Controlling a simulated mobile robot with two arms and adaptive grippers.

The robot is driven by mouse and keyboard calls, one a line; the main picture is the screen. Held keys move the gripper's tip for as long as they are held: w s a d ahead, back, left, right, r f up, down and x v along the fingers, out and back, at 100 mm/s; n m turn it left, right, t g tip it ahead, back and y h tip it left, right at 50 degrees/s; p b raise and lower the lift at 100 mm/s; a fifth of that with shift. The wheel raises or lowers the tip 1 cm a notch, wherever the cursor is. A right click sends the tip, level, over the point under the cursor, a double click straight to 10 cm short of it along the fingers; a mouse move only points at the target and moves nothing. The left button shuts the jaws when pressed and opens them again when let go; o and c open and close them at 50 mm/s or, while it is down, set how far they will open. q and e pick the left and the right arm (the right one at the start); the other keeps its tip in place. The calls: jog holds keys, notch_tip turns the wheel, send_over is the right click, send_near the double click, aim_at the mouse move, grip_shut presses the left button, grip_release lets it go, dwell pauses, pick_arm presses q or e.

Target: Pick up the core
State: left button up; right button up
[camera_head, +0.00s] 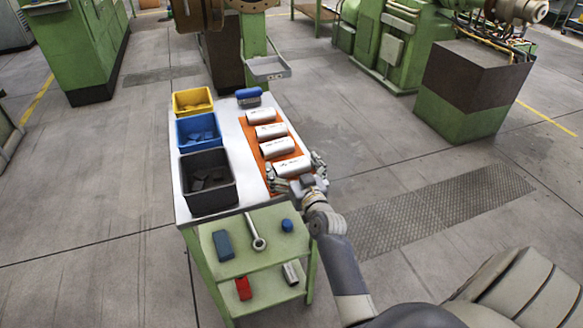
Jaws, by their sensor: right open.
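Several silver-white cylindrical cores lie on their sides in a row on an orange mat (246,124) on the table top. The nearest core (292,166) lies at the mat's front end. The others are the second core (277,147), the third core (270,131) and the farthest core (261,116). My right gripper (294,171) is open at the nearest core, with one finger near each of its ends. Whether the fingers touch it I cannot tell. My left gripper is not in view.
Yellow (192,101), blue (199,131) and black (207,181) bins line the table's left side. A blue object (248,97) stands at the back. The lower green shelf (261,268) holds a wrench and small parts. Green machines stand beyond; the floor is open.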

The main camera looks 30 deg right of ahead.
jog(key=shift+c, duration=0.6)
jog(key=c, duration=1.2)
jog(key=shift+o, duration=0.2)
jog(key=shift+r, duration=0.1)
